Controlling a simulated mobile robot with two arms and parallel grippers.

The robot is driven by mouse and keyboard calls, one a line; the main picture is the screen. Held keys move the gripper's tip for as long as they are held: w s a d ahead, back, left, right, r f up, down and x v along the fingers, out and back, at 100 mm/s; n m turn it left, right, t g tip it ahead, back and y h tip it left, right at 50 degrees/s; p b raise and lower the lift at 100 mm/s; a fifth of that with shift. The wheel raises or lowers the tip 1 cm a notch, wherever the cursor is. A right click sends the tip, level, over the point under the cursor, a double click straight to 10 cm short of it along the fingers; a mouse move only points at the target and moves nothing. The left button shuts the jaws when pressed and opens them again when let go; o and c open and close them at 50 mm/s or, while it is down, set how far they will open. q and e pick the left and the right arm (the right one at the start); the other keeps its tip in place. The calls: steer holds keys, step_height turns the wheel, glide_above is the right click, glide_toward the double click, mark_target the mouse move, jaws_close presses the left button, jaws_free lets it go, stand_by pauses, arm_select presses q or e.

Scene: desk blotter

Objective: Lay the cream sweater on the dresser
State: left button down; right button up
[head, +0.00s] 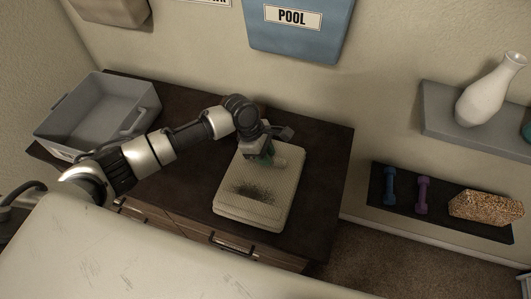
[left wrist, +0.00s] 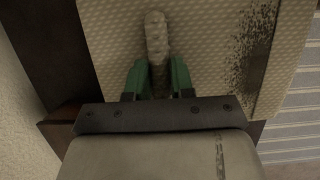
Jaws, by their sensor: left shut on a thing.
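The cream sweater (head: 258,188) is a folded, textured block with a dark speckled patch. In the head view it is over the top of the dark brown dresser (head: 325,165) and looks flat on it; a small gap beneath is hard to rule out. My left gripper (head: 268,155) is at its far end, its green fingers shut on a pale raised ridge that looks like part of the sweater. In the left wrist view the green fingers (left wrist: 158,76) pinch this ridge, with the sweater's weave (left wrist: 205,45) around it. My right gripper is not in view.
A grey bin (head: 98,112) stands on the dresser's left end. A blue wall pocket marked POOL (head: 297,28) hangs behind. On the right are a shelf with a white vase (head: 490,92) and a lower dark shelf (head: 405,205) with dumbbells. The dresser top right of the sweater is bare.

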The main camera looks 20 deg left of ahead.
arm_select(q)
steer(key=shift+f, duration=0.15)
steer(key=c, duration=1)
jaws_free()
steer(key=shift+o, duration=0.2)
steer(key=b+v, duration=0.1)
steer(key=v, duration=1.1)
